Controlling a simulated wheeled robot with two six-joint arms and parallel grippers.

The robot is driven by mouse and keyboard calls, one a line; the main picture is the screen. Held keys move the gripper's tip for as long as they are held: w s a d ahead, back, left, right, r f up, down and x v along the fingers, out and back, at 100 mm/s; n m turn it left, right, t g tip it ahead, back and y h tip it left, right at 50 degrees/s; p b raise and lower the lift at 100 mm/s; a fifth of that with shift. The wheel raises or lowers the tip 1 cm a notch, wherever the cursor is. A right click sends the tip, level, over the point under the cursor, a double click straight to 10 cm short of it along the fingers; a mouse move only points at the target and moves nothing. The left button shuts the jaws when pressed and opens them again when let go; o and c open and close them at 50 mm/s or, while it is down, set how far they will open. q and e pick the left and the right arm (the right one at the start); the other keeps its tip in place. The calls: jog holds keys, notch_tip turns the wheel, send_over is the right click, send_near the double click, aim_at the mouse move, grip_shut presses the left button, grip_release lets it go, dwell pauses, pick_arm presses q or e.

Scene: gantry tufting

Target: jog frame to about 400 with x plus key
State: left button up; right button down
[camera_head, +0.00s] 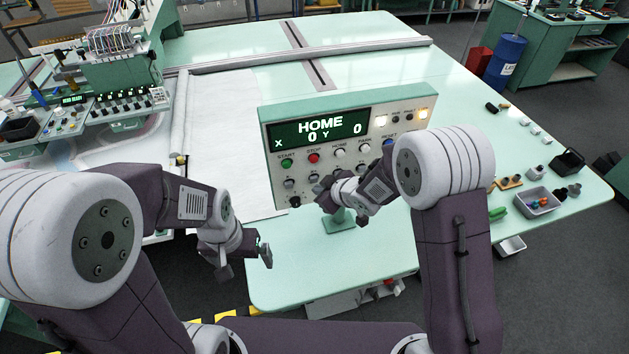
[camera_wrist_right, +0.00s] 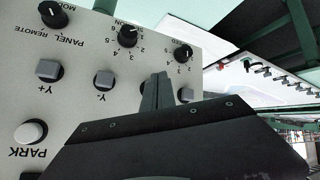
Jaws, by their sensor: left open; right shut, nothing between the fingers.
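The control panel (camera_head: 350,109) stands on the table, its display (camera_head: 320,130) reading HOME, X 0, Y 0. My right gripper (camera_head: 320,189) is shut and empty, at the panel's lower keys. In the right wrist view the panel appears upside down. The shut fingers (camera_wrist_right: 158,92) stand in front of the key row, between the Y- key (camera_wrist_right: 103,77) and a grey key (camera_wrist_right: 186,94) whose label is hidden. The Y+ key (camera_wrist_right: 48,69) is further left. No X+ label is readable, and contact cannot be told. My left gripper (camera_head: 246,262) is open and empty, left of the panel.
The panel also has a green start button (camera_head: 287,163), a red stop button (camera_head: 313,158) and several knobs. A tufting machine (camera_head: 115,75) and white cloth (camera_head: 225,110) lie left. A grey tray (camera_head: 537,203) and small parts sit at the table's right.

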jog(key=shift+w, duration=0.15)
dwell(0.7)
jog(key=shift+w+a+p, duration=0.15)
jog(key=shift+w+p, duration=0.15)
